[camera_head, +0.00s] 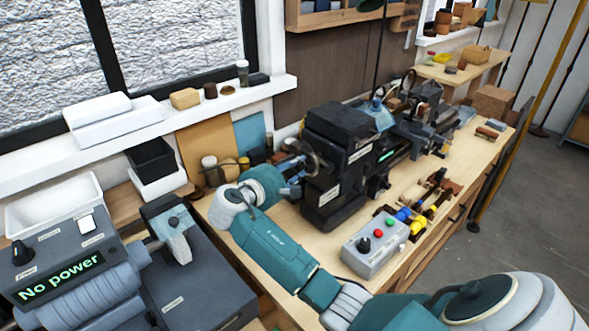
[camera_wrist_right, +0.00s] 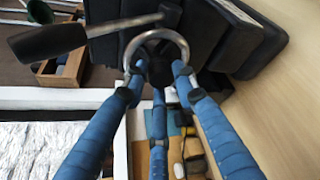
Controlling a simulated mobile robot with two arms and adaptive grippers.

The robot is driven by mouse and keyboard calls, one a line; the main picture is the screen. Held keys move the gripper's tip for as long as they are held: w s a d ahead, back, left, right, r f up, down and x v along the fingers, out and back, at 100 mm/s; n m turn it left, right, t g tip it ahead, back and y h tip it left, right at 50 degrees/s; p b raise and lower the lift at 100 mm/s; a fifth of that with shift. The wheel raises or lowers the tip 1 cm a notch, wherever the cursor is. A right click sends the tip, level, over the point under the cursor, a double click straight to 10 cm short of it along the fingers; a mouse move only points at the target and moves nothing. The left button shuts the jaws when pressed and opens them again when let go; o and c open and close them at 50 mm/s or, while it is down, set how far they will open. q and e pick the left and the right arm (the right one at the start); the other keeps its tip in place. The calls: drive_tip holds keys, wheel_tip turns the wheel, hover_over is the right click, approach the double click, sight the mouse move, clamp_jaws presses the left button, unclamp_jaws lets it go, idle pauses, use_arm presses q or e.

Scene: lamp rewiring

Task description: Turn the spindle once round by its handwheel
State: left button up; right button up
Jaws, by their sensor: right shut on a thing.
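The lathe (camera_head: 335,160) stands on the bench with its dark headstock towards me. Its handwheel (camera_head: 313,158) is on the left end of the headstock, partly hidden by my gripper. My right gripper (camera_head: 293,182) is at the wheel. In the wrist view its blue fingers (camera_wrist_right: 157,78) are closed on the ring. The spindle itself is hidden. My left gripper is not in view.
A control box (camera_head: 376,245) with coloured buttons and a row of tools (camera_head: 425,207) lie in front of the lathe. A machine with a "No power" display (camera_head: 60,278) is at lower left. Jars (camera_head: 210,170) and boards stand close behind my right wrist.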

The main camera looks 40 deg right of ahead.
drive_tip(key=shift+o, duration=0.2)
drive_tip(key=shift+s+a+f+m+t+b, duration=0.15)
drive_tip(key=shift+f+m+t+b, duration=0.55)
drive_tip(key=shift+m+b, duration=0.7)
drive_tip(key=shift+m+t+h+b, duration=0.45)
drive_tip(key=shift+m+b, duration=0.55)
drive_tip(key=shift+b, duration=1.05)
drive_tip(key=o, duration=1.1)
drive_tip(key=shift+r, duration=0.1)
drive_tip(key=shift+c, duration=0.2)
drive_tip(key=shift+r, duration=0.15)
drive_tip(key=f+v, duration=0.1)
drive_tip(key=v, duration=1.1)
drive_tip(key=shift+r, duration=0.3)
drive_tip(key=shift+a, duration=0.1)
